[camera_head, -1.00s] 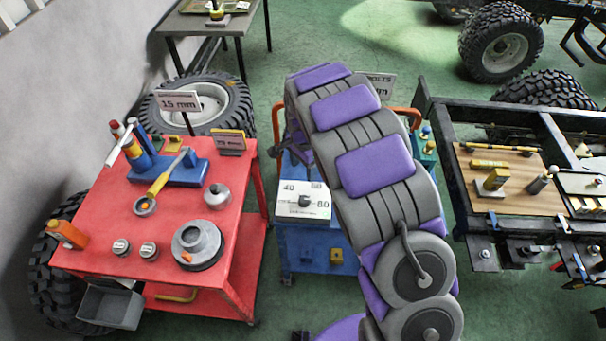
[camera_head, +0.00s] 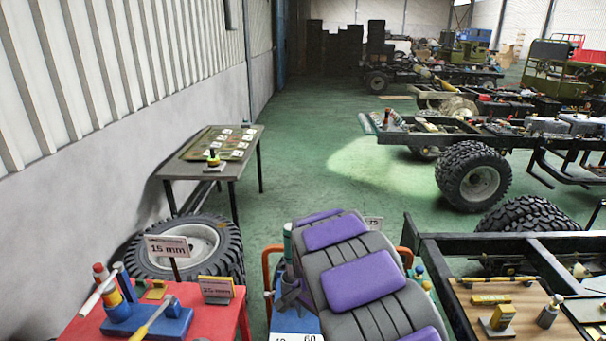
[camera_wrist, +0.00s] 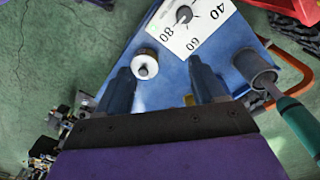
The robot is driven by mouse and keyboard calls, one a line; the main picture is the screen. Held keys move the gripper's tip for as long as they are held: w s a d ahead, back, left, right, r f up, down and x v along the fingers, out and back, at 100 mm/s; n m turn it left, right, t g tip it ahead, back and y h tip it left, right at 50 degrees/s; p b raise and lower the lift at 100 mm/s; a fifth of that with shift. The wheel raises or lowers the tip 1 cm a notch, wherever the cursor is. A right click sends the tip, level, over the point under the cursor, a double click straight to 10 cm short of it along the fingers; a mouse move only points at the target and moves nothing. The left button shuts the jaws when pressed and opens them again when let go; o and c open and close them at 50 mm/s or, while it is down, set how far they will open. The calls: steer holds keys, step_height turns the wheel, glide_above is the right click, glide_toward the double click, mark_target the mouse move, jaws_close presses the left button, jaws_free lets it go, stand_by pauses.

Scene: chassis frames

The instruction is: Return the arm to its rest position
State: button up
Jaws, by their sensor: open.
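My arm (camera_head: 360,275), grey with purple pads, extends from the bottom of the head view over a blue cart. In the wrist view my gripper (camera_wrist: 162,80) points down at the blue cart top (camera_wrist: 228,38), its two dark fingers spread apart. A small white-topped round part (camera_wrist: 145,64) appears between the fingers, near the left one. I cannot tell its distance from them. No object shows gripped. In the head view the gripper is mostly hidden behind the arm.
The cart carries a dial card (camera_wrist: 187,20) and a grey cup (camera_wrist: 257,72) beside a green-handled tool (camera_wrist: 297,118). A red cart (camera_head: 205,312) is left, a chassis frame (camera_head: 520,245) right. A dark table (camera_head: 190,168) stands behind; green floor (camera_head: 320,150) is open beyond.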

steer(key=s+d+r+n, duration=0.1)
steer(key=s+d+r, duration=0.2)
steer(key=s, duration=0.3)
steer(key=s+d+r+n+g+b, duration=0.1)
steer(key=s+d+r, duration=0.25)
steer(key=s, duration=0.25)
steer(key=s+d+r+n, duration=0.2)
steer(key=s+d+r, duration=0.1)
steer(key=s, duration=0.3)
steer(key=s+d+n+b, duration=0.1)
steer(key=s+n, duration=0.3)
steer(key=s, duration=1.4)
steer(key=shift+s+d+r+n+g, duration=0.3)
steer(key=shift+d+r+g, duration=0.1)
steer(key=shift+d, duration=0.25)
